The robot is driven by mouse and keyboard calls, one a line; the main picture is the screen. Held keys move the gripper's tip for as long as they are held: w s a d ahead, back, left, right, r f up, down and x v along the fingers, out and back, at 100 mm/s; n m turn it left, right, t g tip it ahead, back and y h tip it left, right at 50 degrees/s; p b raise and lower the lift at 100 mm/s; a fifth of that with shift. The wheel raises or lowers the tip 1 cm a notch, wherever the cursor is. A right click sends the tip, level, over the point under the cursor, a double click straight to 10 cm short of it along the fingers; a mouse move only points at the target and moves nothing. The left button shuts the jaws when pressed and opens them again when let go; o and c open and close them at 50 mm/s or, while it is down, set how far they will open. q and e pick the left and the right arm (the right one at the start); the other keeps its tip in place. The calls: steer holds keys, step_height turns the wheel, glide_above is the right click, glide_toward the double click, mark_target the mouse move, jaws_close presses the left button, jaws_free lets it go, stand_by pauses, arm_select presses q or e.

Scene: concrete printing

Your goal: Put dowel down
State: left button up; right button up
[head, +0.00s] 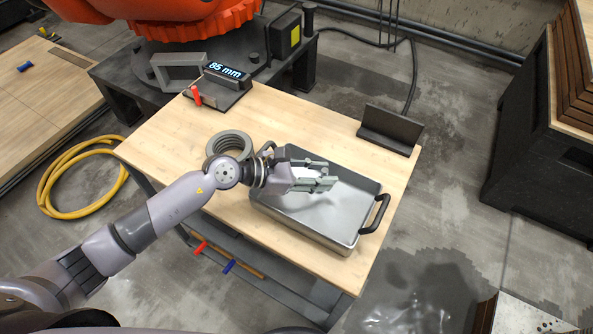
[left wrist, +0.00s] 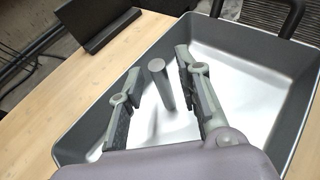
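My left gripper (head: 328,175) is over the grey metal tray (head: 290,229) on the wooden table. In the left wrist view my left gripper (left wrist: 159,62) has its two fingers spread apart. A short grey cylinder, the dowel (left wrist: 161,84), shows between the fingers with a gap on each side. It appears to be inside the tray (left wrist: 85,118); whether its lower end touches the tray floor is unclear. In the head view I cannot make out the dowel clearly. My right gripper is not in view.
The tray has raised walls and a dark handle (head: 376,214). A dark angle bracket (head: 390,130) stands at the table's right. Grey rings (head: 229,142) sit left of the tray. A display reading 85 mm (head: 226,72) is at the back. The table's front left is clear.

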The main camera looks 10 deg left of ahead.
arm_select(q)
steer(key=b+v, duration=0.2)
steer(key=v, duration=0.9)
steer(key=shift+f, duration=0.15)
